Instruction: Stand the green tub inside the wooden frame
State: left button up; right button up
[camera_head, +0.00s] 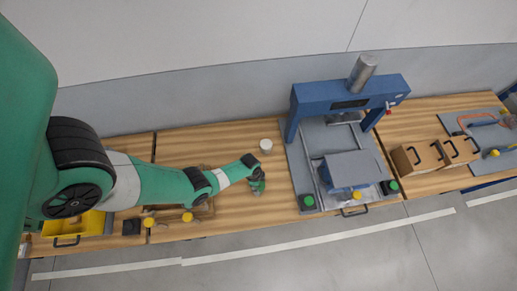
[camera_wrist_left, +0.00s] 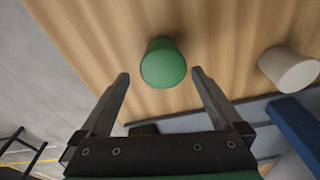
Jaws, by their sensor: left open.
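The green tub (camera_wrist_left: 162,65) stands on the wooden bench in the left wrist view, just beyond and between my left gripper's fingertips (camera_wrist_left: 161,76). The fingers are apart and nothing is held. In the head view, my left gripper (camera_head: 258,176) is directly over the green tub (camera_head: 258,188), which is small and partly covered there. What looks like the wooden frame (camera_head: 208,209) lies on the bench left of the tub, partly hidden by my left arm. My right gripper is not in view.
A white cup (camera_head: 266,144) stands behind the tub; it also shows in the left wrist view (camera_wrist_left: 290,70). A blue press (camera_head: 345,92) on a grey plate stands to the right. A yellow bin (camera_head: 75,226) is far left.

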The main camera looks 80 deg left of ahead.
pick_arm(q)
jog(key=f+b, duration=0.4)
jog(key=f, duration=0.1)
jog(key=shift+w+a+f+b, duration=0.15)
jog(key=shift+w+a+b, duration=0.05)
jog(key=shift+b, duration=0.2)
jog(key=c, duration=1.5)
jog(key=r+p, duration=0.4)
jog(key=r, duration=0.1)
jog(key=shift+w+d+r+p, duration=0.1)
jog(key=shift+d+r+p, duration=0.05)
jog(key=shift+d+p, duration=0.2)
jog(key=w+d+r+p, duration=0.1)
jog(key=d+r+p, duration=0.1)
jog(key=d, duration=0.2)
jog(key=w+d+r+p, duration=0.2)
jog(key=d+r, duration=0.1)
jog(key=d, duration=0.1)
jog(key=w+d+r+p, duration=0.1)
jog(key=d+r+p, duration=0.2)
jog(key=d, duration=0.1)
jog(key=shift+w+d, duration=0.25)
jog(key=shift+d, duration=0.05)
